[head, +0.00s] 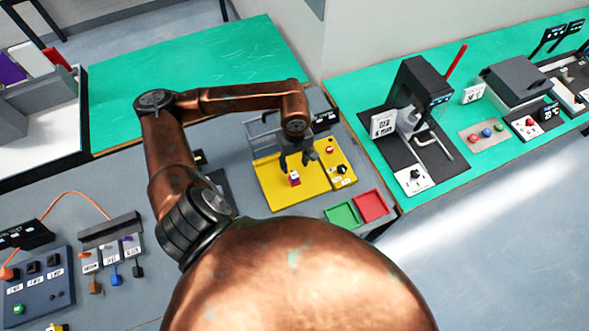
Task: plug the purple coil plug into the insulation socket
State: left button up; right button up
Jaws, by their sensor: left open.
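A dark blue panel (62,288) at the lower left carries several black sockets with white labels too small to read, so I cannot tell which is the insulation socket. Beside it, a grey rack (110,232) holds white labelled cards with orange, blue and purple marks. A small purple mark (127,239) shows on the rightmost card, and brown, blue and dark plug-like pieces hang below. I cannot tell for sure which is the purple coil plug. My left gripper (298,163) is open and empty, far right of the rack, above a yellow plate. My right gripper is out of view.
The yellow plate (270,185) bears a small red-and-white block (294,179) and a control box with knobs. A black press machine (418,85) stands further right. The green table top (190,75) behind is clear.

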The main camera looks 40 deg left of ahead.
pick_arm(q)
jog(key=shift+r, duration=1.4)
